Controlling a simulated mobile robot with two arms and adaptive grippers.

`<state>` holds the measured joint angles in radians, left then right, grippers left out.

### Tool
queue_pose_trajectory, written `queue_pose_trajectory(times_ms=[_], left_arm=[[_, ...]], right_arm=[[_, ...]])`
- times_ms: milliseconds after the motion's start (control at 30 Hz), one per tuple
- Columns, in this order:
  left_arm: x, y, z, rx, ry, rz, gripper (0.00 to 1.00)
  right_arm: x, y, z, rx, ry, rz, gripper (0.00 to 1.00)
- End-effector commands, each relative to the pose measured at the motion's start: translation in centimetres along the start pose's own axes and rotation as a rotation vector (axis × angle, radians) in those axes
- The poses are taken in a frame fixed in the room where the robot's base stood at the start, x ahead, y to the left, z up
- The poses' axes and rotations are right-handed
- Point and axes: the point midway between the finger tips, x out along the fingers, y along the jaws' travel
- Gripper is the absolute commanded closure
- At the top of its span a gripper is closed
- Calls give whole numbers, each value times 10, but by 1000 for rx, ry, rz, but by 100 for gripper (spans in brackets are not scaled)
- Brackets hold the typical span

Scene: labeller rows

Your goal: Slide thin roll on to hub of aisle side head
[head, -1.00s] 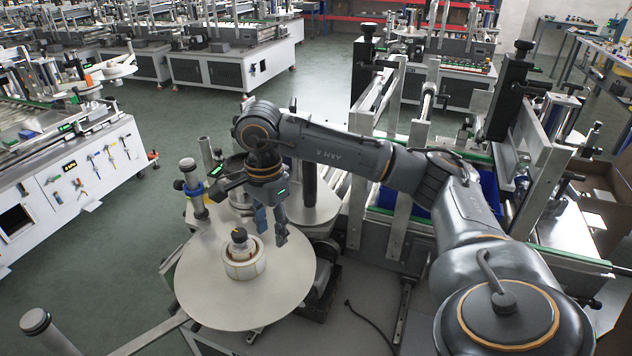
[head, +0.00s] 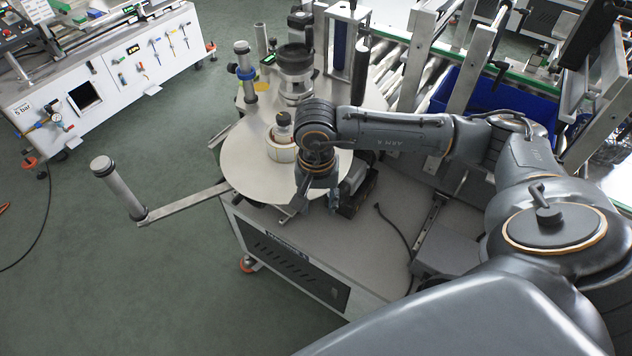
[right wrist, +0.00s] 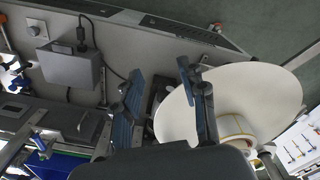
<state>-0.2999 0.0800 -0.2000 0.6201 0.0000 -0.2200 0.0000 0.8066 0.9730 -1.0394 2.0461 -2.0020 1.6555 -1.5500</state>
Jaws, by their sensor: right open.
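A thin white roll (head: 282,148) lies flat on a pale round disc (head: 240,165) in the head view. It sits around the upright hub (head: 283,122), whose dark top stands above it. In the right wrist view the roll (right wrist: 235,130), with yellowish marks on its face, rests on the disc (right wrist: 268,88). My right gripper (head: 317,198) is open and empty, beside the roll near the disc's front right edge. Its two blue-grey fingers (right wrist: 160,105) stand apart in the right wrist view, clear of the roll. My arm partly hides the disc's right side. My left gripper is not seen.
A post on a bar (head: 120,190) juts out at the left. The machine frame with rollers (head: 400,70) and a blue bin (head: 490,95) are at the right. Open green floor lies at left.

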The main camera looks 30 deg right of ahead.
Motion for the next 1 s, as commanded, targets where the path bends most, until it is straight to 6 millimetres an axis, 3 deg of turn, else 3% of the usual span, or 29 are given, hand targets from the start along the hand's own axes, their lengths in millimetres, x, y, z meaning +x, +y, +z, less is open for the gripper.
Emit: queue_pose_trajectory(times_ms=[500, 700, 1000], left_arm=[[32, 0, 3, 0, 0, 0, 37], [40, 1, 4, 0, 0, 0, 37], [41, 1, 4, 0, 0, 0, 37]], right_arm=[[79, -4, 67, -441, -9, -12, 58], [93, -5, 78, -510, -8, -16, 58], [95, -5, 81, -529, -7, -17, 58]])
